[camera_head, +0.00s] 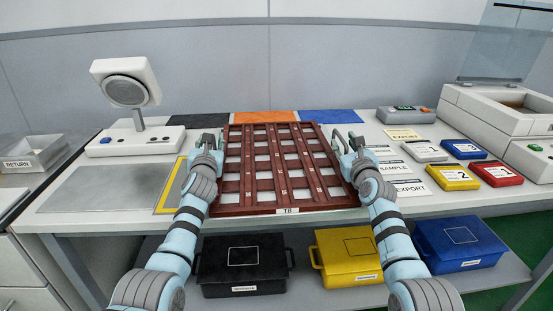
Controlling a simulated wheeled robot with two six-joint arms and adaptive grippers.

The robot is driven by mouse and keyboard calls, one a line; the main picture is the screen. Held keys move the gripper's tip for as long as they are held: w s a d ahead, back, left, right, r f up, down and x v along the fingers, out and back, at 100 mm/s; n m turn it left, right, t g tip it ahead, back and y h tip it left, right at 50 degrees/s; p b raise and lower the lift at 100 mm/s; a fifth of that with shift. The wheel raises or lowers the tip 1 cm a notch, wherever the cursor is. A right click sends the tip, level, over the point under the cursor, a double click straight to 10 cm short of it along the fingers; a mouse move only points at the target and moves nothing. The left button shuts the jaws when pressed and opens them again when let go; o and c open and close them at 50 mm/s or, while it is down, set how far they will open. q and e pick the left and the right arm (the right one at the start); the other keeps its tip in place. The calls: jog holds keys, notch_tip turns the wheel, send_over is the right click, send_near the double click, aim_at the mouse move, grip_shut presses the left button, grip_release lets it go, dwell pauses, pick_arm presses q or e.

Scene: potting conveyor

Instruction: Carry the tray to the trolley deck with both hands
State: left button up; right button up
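The tray (286,209) is a dark red lattice with several square openings and a "TB" label on its front edge. It lies flat on the pale worktop, in the middle of the head view. My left gripper (213,139) is at the tray's left side, close to its rim; its fingers are small and partly hidden. My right gripper (347,139) is at the right side, with its fingers apart beside the rim. I cannot tell whether either touches the tray. I cannot identify a trolley deck in this view.
A scale-like device (126,90) stands left. Orange (263,117) and blue (328,117) mats lie behind the tray. Label cards and coloured boxes, including a yellow one (452,177), lie right. Black (243,265), yellow (349,256) and blue (460,244) bins sit on the lower shelf.

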pick_arm(q)
grip_shut()
pick_arm(e)
grip_shut()
